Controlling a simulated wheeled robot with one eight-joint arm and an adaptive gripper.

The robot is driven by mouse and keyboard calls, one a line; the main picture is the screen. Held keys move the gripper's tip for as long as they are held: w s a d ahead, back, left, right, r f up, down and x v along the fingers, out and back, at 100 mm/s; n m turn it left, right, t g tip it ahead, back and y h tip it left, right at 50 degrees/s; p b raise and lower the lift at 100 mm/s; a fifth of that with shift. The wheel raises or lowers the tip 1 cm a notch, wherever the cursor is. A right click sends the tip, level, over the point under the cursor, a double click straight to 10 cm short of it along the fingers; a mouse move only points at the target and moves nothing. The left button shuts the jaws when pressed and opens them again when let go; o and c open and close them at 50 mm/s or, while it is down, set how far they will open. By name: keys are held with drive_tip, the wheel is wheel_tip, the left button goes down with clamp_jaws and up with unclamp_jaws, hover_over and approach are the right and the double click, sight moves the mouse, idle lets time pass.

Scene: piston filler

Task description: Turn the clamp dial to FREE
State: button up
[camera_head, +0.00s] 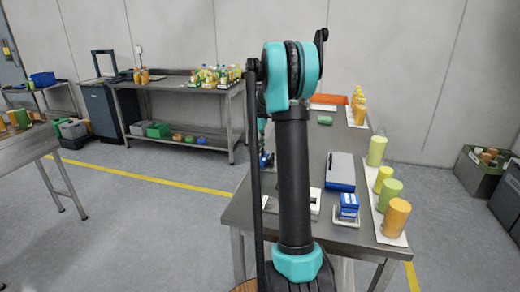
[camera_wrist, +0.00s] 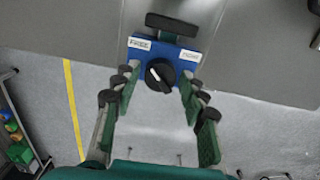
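The clamp dial (camera_wrist: 159,75) is a round black knob with a pale mark, on the front of a blue block (camera_wrist: 149,54) in the wrist view. The block carries a white label with dark letters (camera_wrist: 139,43) at upper left and one with orange letters (camera_wrist: 190,55) at upper right. The letters are too small to read surely, and I cannot tell which label the dial points to. My gripper (camera_wrist: 157,84) is open, with its fingertips on either side of the dial. I cannot tell whether they touch it. In the head view my arm hides the dial.
A black bar (camera_wrist: 172,24) sits just above the block. In the head view, a steel table (camera_head: 324,158) holds a grey-and-blue case (camera_head: 341,170), a small blue item (camera_head: 348,206) and several yellow, green and orange cups along its right edge. A shelf table (camera_head: 180,86) stands at back left.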

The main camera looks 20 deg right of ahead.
drive_tip(key=shift+o, duration=0.3)
wheel_tip(320, 180, up, 12)
idle(0.5)
idle(0.3)
